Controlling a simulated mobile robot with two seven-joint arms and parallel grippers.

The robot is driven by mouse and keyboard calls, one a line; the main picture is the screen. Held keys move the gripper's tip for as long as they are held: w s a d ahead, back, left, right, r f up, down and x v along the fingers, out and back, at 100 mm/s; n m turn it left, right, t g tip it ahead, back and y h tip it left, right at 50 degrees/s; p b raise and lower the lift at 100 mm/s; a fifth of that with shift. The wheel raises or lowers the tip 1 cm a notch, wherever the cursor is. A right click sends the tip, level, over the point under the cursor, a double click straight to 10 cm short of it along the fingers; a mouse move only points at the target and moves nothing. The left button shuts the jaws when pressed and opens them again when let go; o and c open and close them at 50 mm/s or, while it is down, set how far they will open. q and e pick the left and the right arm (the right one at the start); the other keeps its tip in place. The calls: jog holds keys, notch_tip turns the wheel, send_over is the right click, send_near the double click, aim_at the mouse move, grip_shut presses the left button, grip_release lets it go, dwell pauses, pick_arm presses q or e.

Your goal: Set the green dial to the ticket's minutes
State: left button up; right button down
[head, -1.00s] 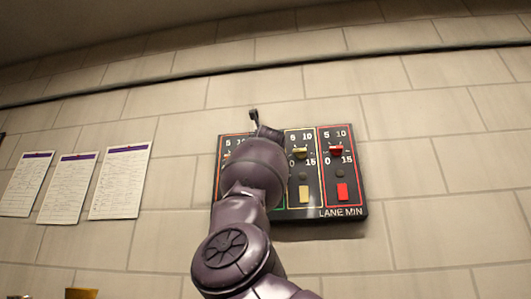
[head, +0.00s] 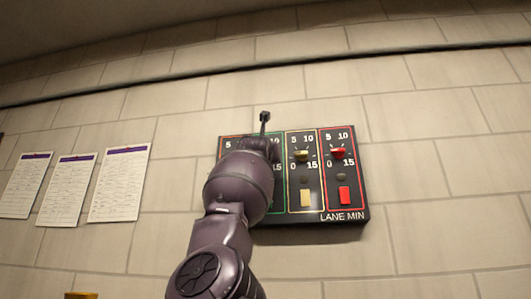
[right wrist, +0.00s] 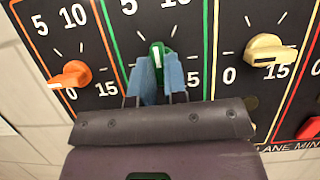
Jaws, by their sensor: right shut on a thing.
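The green dial (right wrist: 157,50) is on the dark panel (head: 311,219), in the green-framed lane. My right gripper (right wrist: 162,76) is shut on it, one blue fingertip on each side. The dial's white mark points roughly up in the right wrist view, between the 0 at lower left and the 15 at lower right; the finger pads cover part of it. In the head view my right arm hides the green dial. Three paper sheets with purple headers (head: 25,185) (head: 67,188) (head: 120,182) hang on the wall at left; their writing is too small to read. My left gripper is out of view.
An orange dial (right wrist: 70,75) sits left of the green one. A yellow dial (head: 301,155) and a red dial (head: 337,154) sit to its right, with yellow (head: 306,198) and red (head: 344,196) tabs below. The wall between sheets and panel is clear.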

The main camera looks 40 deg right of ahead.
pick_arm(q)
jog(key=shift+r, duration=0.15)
pick_arm(e)
jog(key=shift+m+g+h, duration=0.4)
jog(key=shift+m, duration=0.5)
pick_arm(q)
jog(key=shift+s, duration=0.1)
pick_arm(e)
jog(key=c, duration=1.2)
grip_release()
jog(key=shift+o, duration=0.2)
jog(key=shift+a, duration=0.1)
pick_arm(q)
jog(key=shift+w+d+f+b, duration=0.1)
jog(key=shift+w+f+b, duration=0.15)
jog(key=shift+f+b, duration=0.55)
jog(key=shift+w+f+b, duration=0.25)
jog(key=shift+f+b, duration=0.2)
jog(key=shift+b, duration=0.6)
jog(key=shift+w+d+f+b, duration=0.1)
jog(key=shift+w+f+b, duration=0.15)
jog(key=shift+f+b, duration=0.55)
pick_arm(e)
jog(key=v, duration=1)
jog(key=shift+s+a, duration=0.25)
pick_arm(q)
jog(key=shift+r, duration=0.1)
pick_arm(e)
jog(key=shift+o, duration=0.3)
jog(key=shift+f, duration=0.2)
